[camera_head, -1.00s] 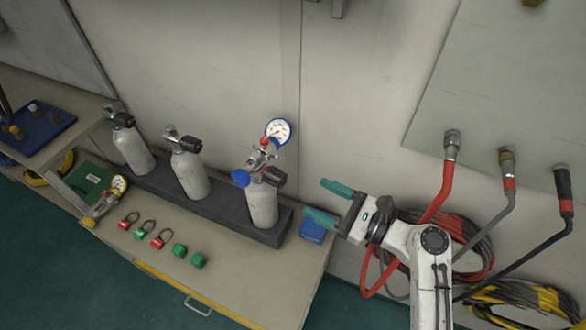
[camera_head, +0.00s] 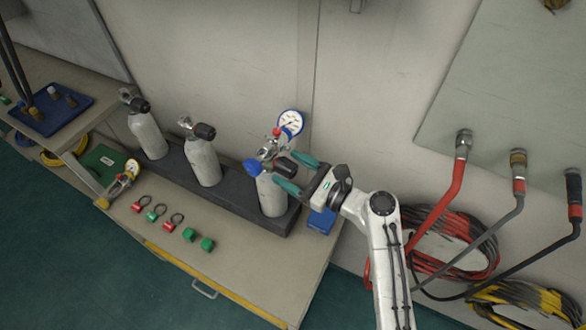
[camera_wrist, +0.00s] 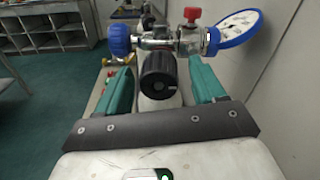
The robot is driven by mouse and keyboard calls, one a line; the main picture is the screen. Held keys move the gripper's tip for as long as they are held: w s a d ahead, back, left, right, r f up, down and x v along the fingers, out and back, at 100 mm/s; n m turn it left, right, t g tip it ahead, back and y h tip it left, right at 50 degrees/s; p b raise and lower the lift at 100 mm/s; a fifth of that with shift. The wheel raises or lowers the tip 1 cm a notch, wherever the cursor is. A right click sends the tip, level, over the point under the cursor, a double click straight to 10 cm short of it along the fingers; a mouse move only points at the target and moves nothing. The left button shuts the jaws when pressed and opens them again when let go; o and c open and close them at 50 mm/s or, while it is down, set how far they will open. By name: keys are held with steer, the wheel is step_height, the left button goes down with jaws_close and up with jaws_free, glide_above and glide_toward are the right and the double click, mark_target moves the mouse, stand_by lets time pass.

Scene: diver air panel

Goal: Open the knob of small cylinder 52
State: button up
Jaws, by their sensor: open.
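The rightmost small grey cylinder (camera_head: 271,200) stands upright in a dark rack; I cannot read any number on it. Its black knob (camera_head: 285,167) points toward my gripper (camera_head: 291,170). In the wrist view the black knob (camera_wrist: 158,74) lies in the gap between the green fingers of my gripper (camera_wrist: 160,68), with space on both sides. The gripper is open and empty. A regulator with a blue knob (camera_wrist: 120,40), a red knob (camera_wrist: 192,15) and a white-faced gauge (camera_wrist: 236,27) sits on the cylinder top, just beyond the black knob. The fingers hide part of the cylinder.
Two more cylinders (camera_head: 147,135) (camera_head: 202,162) stand in the same rack (camera_head: 235,195). Red and green tags and caps (camera_head: 207,244) lie on the bench front. A blue box (camera_head: 321,220) sits right of the rack. The wall is close behind; hoses (camera_head: 450,195) hang at right.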

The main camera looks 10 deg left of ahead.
steer(key=c, duration=1.1)
steer(key=shift+o, duration=0.2)
